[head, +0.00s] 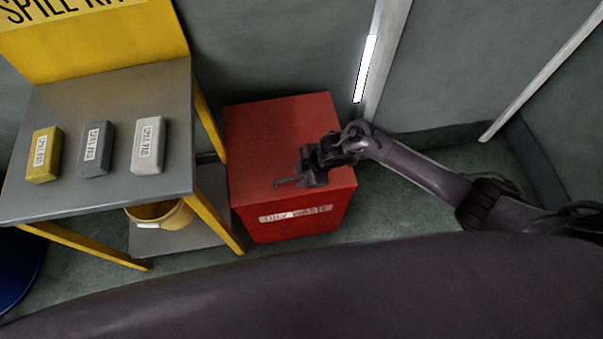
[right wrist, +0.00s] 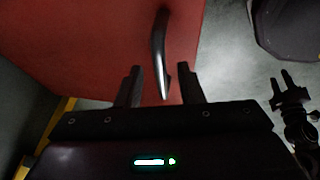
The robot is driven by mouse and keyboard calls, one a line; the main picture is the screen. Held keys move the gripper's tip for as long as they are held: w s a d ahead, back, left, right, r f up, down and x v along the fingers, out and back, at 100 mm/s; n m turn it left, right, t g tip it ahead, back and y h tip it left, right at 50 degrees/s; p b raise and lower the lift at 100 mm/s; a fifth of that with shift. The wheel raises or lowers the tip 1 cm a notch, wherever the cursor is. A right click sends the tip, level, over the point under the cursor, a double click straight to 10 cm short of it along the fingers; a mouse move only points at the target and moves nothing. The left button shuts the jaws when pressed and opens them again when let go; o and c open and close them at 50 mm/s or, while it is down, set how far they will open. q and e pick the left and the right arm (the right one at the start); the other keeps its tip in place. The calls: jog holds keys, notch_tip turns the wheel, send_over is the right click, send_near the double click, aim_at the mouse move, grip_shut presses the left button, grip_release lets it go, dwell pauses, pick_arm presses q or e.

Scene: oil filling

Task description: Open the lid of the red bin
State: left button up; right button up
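The red bin (head: 285,215), labelled "OILY WASTE", stands on the floor right of the spill kit table. Its red lid (head: 275,125) lies shut on top; it also shows in the right wrist view (right wrist: 80,40). My right gripper (head: 290,182) is over the lid's front part. In the right wrist view its two fingers (right wrist: 160,75) are open, with a dark curved handle (right wrist: 158,45) between them. Gaps show on both sides of the handle. What looks like my left gripper (right wrist: 283,82) shows at the right of that view, its fingers apart. The head view does not show it.
The grey and yellow spill kit table (head: 100,190) stands close to the bin's left side, with yellow, dark grey and pale pads on top. A yellow bucket (head: 165,218) is under it. Walls stand behind. Green floor (head: 395,215) is clear right of the bin.

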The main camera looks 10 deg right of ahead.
grip_shut()
jog(key=shift+r, duration=0.1)
jog(key=w+r+p, duration=0.4)
jog(key=w+r, duration=0.1)
jog(key=r, duration=0.4)
jog(key=w+r+p, duration=0.4)
jog(key=w+r, duration=0.1)
jog(key=r, duration=0.5)
jog(key=shift+d, duration=0.15)
